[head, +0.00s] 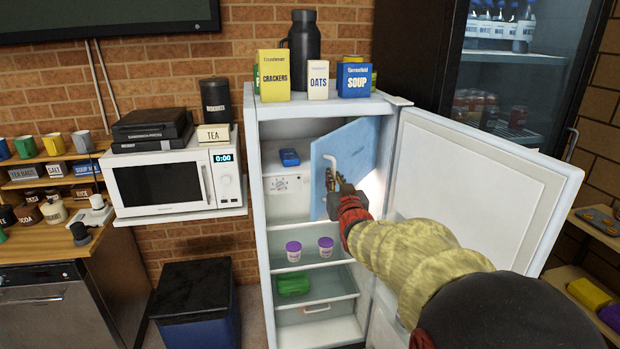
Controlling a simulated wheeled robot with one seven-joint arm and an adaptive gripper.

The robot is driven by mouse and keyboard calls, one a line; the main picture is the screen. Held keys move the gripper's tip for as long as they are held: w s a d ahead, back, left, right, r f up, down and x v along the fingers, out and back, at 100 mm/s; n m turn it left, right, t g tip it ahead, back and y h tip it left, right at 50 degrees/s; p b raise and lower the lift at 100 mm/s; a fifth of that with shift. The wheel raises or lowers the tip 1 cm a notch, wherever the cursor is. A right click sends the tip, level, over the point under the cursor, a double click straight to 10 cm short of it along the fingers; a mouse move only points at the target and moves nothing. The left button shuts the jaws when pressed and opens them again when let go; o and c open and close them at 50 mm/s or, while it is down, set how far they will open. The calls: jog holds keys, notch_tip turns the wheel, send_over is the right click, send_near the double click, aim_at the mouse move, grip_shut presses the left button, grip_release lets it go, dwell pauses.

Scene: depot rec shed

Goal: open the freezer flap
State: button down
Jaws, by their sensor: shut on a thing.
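The freezer flap (357,143) is a light blue panel in the upper part of the open white fridge. It stands swung outward at an angle, with the left side of the freezer compartment (288,187) exposed. The flap's white bent handle (329,158) shows near its left edge. My gripper (331,178) is at the handle and shut on it; the wrist hides the lower part of the handle and some of the flap. A small blue box (289,157) lies inside the compartment, left of the flap.
The fridge door (475,185) stands wide open to the right, close beside my arm. Purple-lidded tubs (293,251) and a green container (293,284) sit on lower shelves. Boxes and a dark flask (304,40) stand on top. A microwave (172,180) is to the left.

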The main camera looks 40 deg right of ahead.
jog(key=s+d+r+n+t+y+p, duration=0.1)
jog(key=s+d+n+y+p, duration=0.2)
jog(key=s+d+p, duration=0.6)
jog(key=shift+s+d+t+y, duration=0.4)
jog(key=shift+s+d+y, duration=0.3)
jog(key=shift+s+d, duration=1.95)
jog(key=shift+s+a, duration=0.4)
jog(key=shift+a, duration=0.1)
jog(key=c, duration=2.3)
grip_release()
jog(key=shift+w+d+f, duration=0.1)
jog(key=shift+o, duration=0.5)
jog(key=shift+w+f, duration=0.2)
jog(key=shift+s, duration=0.15)
jog(key=shift+f, duration=0.1)
jog(key=v, duration=1.2)
